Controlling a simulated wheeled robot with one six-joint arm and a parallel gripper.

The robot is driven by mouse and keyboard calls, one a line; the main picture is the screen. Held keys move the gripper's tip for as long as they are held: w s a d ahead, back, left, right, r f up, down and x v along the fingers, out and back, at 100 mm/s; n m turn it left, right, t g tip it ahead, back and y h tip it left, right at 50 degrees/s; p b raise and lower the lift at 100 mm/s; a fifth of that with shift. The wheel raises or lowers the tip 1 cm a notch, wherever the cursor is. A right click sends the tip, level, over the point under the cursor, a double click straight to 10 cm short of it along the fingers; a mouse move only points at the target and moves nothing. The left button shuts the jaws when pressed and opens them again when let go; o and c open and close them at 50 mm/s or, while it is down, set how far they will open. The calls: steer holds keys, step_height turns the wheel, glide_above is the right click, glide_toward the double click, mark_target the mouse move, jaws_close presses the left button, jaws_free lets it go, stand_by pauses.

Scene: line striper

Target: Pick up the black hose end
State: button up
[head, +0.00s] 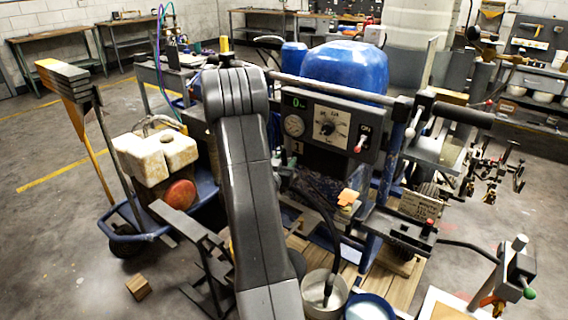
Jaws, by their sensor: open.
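A black hose (334,240) curves down from below the control panel into a white bucket (308,302) at the bottom middle of the head view. Its dark lower end (328,288) is inside the bucket, and I cannot see whether it touches the bottom. My dark grey arm rises through the middle of the view, to the left of the bucket, and hides part of the machine. My gripper is not visible in this view, so its place relative to the hose end cannot be seen.
A second bucket with a blue rim (370,308) stands just right of the first. The striper's control panel (328,126) and blue tank (346,66) stand behind. A dark stand (205,262) and a wooden block (139,287) are at left. Open floor lies far left.

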steer(key=c, duration=0.9)
jaws_close()
steer(key=shift+r, duration=0.15)
